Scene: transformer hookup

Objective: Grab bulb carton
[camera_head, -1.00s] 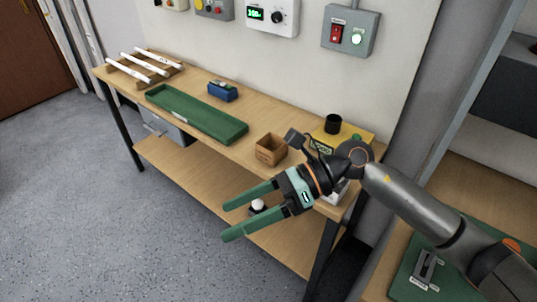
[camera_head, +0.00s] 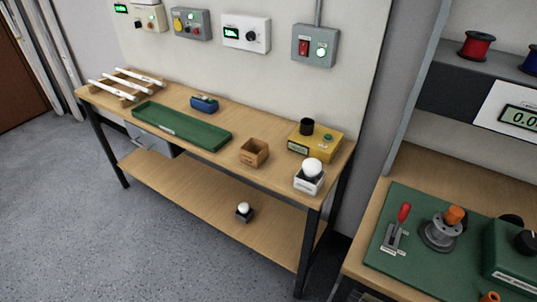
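A small open brown cardboard box (camera_head: 254,153) stands near the front edge of the wooden workbench top. To its right, a white box (camera_head: 309,184) stands at the bench's front right corner with a round white bulb (camera_head: 312,167) on top. I cannot tell for certain which of these is the bulb carton. Another white bulb (camera_head: 243,208) sits on a dark base on the lower shelf. Neither of my grippers is in view.
A yellow device (camera_head: 315,145) with a black cup (camera_head: 307,127) stands behind the white box. A green tray (camera_head: 182,127), a blue item (camera_head: 204,103) and a rack of white tubes (camera_head: 126,85) are further left. A second bench with a green board (camera_head: 400,255) is at right.

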